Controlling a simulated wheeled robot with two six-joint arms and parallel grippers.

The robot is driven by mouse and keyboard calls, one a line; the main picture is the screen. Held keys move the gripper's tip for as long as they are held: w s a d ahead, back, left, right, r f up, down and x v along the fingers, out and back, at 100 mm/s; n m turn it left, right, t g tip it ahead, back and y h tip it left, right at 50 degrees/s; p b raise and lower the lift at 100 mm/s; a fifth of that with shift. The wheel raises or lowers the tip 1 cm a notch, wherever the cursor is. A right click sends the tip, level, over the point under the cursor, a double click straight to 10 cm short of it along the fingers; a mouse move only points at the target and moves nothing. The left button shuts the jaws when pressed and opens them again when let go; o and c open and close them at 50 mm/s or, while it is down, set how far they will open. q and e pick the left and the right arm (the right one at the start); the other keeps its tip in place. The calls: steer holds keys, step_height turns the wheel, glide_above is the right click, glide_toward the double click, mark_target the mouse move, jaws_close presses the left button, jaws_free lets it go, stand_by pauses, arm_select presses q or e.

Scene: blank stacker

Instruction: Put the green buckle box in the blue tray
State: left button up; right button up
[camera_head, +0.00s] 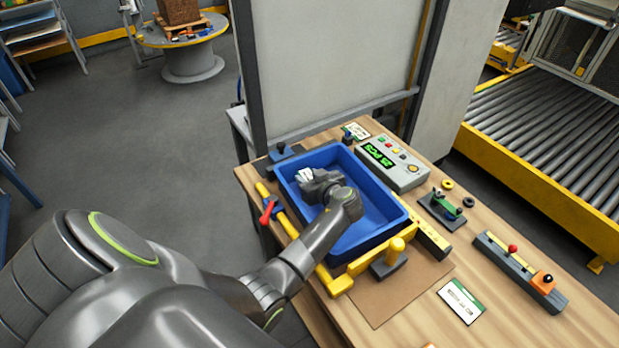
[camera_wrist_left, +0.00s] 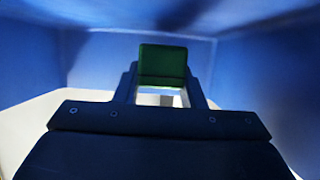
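The blue tray (camera_head: 375,207) stands on the wooden workbench in the head view. Its blue walls also surround my gripper in the left wrist view (camera_wrist_left: 265,65). My left gripper (camera_head: 306,176) reaches down inside the tray, near its far left part. In the left wrist view, the green buckle box (camera_wrist_left: 162,62) sits between the tips of my left fingers (camera_wrist_left: 162,85), which appear closed on its sides. The box cannot be made out in the head view. Whether it touches the tray floor is unclear. My right gripper is not in view.
A yellow clamp frame (camera_head: 334,282) with a red handle (camera_head: 268,211) borders the tray's left and front. A grey counter box (camera_head: 393,163) stands behind right. A small green part on a dark fixture (camera_head: 442,210) and a lever strip (camera_head: 520,272) lie to the right.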

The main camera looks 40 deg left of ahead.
arm_select(q)
steer(key=o, duration=0.5)
steer(key=shift+c, duration=0.2)
steer(key=shift+r+p, duration=0.4)
steer(key=shift+p, duration=0.05)
steer(key=shift+r+p, duration=0.35)
steer(key=shift+p, duration=0.05)
steer(key=b+v, duration=0.2)
steer(key=v, duration=0.4)
steer(key=shift+d+f, duration=0.1)
steer(key=shift+f, duration=0.1)
steer(key=shift+s+d+r, duration=0.3)
steer(key=shift+d+r, duration=0.1)
steer(key=shift+d, duration=0.1)
